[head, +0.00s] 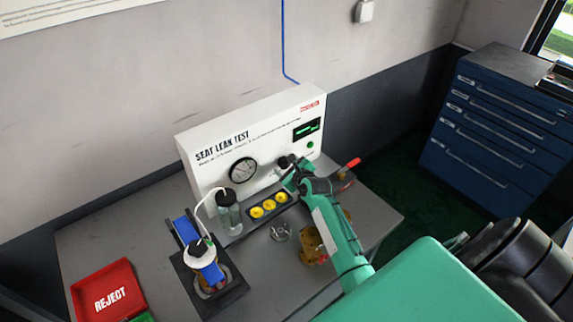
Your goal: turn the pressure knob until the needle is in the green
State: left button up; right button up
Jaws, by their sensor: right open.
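The white seat leak test panel (227,139) stands at the back of the grey table. Its round gauge (243,170) has a pale face and a dark rim. The needle and any green zone are too small to read. A dark round part, seemingly the pressure knob (282,161), shows on the panel right of the gauge. My right gripper (290,165) is open and right at this part, its fingers close to the panel face. The gripper hides part of the knob area, and I cannot tell whether they touch. My left gripper is not in view.
A dark tray with yellow round parts (269,205) and a clear jar (228,212) stand before the panel. A clamped fixture (207,265) is at front left, a red reject bin (108,291) at far left. A brass part sits beside my right forearm.

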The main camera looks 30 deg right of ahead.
jog(key=shift+w, duration=0.15)
jog(key=c, duration=1)
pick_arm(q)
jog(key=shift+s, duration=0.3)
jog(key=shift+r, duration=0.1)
pick_arm(e)
jog(key=m+p, duration=0.1)
jog(key=m+y+p, duration=0.1)
jog(key=p, duration=0.1)
jog(key=shift+d+r+y, duration=0.15)
jog(key=shift+r+y, duration=0.1)
jog(key=shift+y, duration=0.05)
jog(key=shift+d+m+y+p, duration=0.1)
jog(key=shift+m+y+p, duration=0.5)
jog(key=shift+m+p, duration=0.4)
jog(key=m+y+p, duration=0.1)
jog(key=m+p, duration=0.1)
jog(key=shift+d+y+p, duration=0.15)
jog(key=shift+y+p, duration=0.15)
pick_arm(q)
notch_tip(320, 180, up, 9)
jog(key=p, duration=0.1)
pick_arm(e)
jog(key=shift+d+f+m+y, duration=0.1)
jog(key=shift+f+m+y, duration=0.15)
jog(key=shift+m+y, duration=0.6)
jog(key=shift+m, duration=0.25)
